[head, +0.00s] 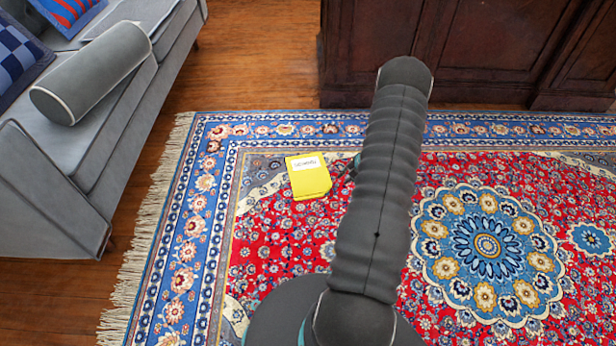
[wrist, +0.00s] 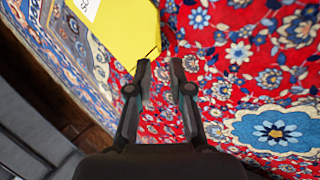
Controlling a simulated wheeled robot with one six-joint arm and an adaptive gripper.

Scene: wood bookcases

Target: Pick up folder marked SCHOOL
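A yellow folder (head: 309,180) with a white label lies flat on the patterned rug. Its label text is too small to read surely in the head view. In the wrist view the folder (wrist: 125,32) is at the top, cut off by the frame edge, with only part of its label showing. My gripper (wrist: 160,72) is open, with bare rug showing between its two fingers. Its fingertips are just below the folder's near corner in that picture, apart from it. In the head view my arm hides most of the gripper, just right of the folder.
A grey sofa (head: 64,154) with cushions stands at the left, on wood floor. A dark wood cabinet (head: 460,50) stands at the back. The red and blue rug (head: 270,250) is otherwise clear around the folder.

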